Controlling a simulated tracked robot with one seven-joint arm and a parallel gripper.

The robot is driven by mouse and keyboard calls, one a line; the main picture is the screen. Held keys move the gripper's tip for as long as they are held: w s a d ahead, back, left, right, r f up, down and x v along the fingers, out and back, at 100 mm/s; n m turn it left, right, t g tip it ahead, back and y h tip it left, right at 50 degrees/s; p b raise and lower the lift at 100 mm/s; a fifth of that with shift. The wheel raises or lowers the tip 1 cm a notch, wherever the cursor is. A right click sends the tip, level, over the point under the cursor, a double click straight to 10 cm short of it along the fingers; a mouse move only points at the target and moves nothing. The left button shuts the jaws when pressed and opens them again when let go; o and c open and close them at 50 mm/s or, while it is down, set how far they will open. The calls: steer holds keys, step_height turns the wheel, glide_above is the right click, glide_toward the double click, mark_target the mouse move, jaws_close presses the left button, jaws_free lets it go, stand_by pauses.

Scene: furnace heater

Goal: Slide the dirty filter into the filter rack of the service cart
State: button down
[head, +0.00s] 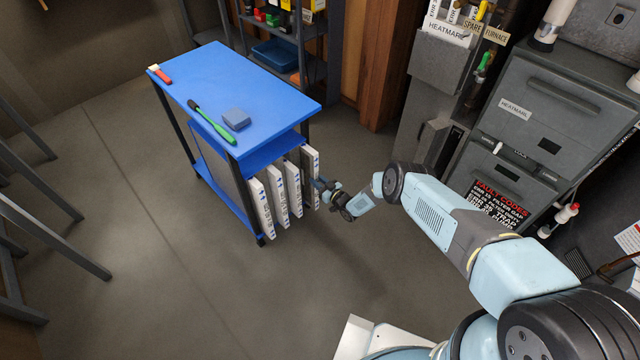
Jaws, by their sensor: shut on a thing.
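The blue service cart (240,72) stands left of centre in the head view. Several flat filters with white printed edges stand upright side by side in the filter rack under its top. My gripper (320,187) is at the outer edge of the rightmost filter (311,160) and is shut on it. That filter stands upright in the rack's rightmost place, its edge facing out. The jaws are small here and partly hide its edge. How deep it sits, and how dirty its face is, cannot be seen.
A green-handled brush (221,130), a grey-blue block (236,118) and a red-handled tool (161,75) lie on the cart top. The grey furnace (540,100) stands at the right. Open floor (170,260) lies in front and left of the cart.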

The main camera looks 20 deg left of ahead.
steer(key=shift+w+a+r, duration=0.1)
steer(key=shift+w+a, duration=0.1)
steer(key=shift+a, duration=0.2)
steer(key=shift+x, duration=0.85)
steer(key=c, duration=0.8)
jaws_free()
steer(key=shift+s+d, duration=0.1)
steer(key=v, duration=1.3)
steer(key=shift+d, duration=0.3)
